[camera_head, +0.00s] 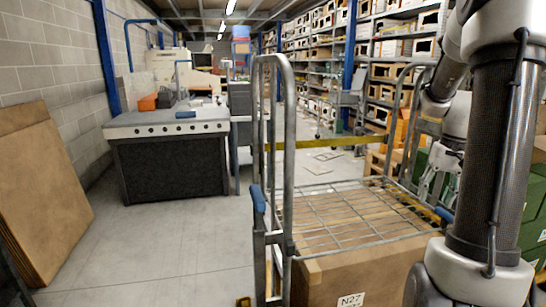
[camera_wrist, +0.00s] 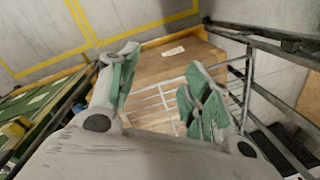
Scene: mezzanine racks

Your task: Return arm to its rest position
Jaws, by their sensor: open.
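My arm stands at the right of the head view, its dark tube-like link hiding part of the scene behind. My gripper (camera_head: 438,182) hangs beside the right side of a wheeled cage cart (camera_head: 289,150), partly hidden by my arm. In the wrist view my gripper (camera_wrist: 163,82) has its two green-padded fingers spread apart. Nothing is held between them. Below the fingers lie the cart's wire grid and a cardboard box (camera_wrist: 180,62).
The cart carries a cardboard box (camera_head: 350,277) labelled N27 under a wire shelf (camera_head: 350,213). Green crates (camera_head: 532,205) stand at far right. A dark workbench (camera_head: 170,163) and leaning cardboard panels (camera_head: 40,190) are at left. Racks (camera_head: 400,50) line the back right. Floor at left-centre is clear.

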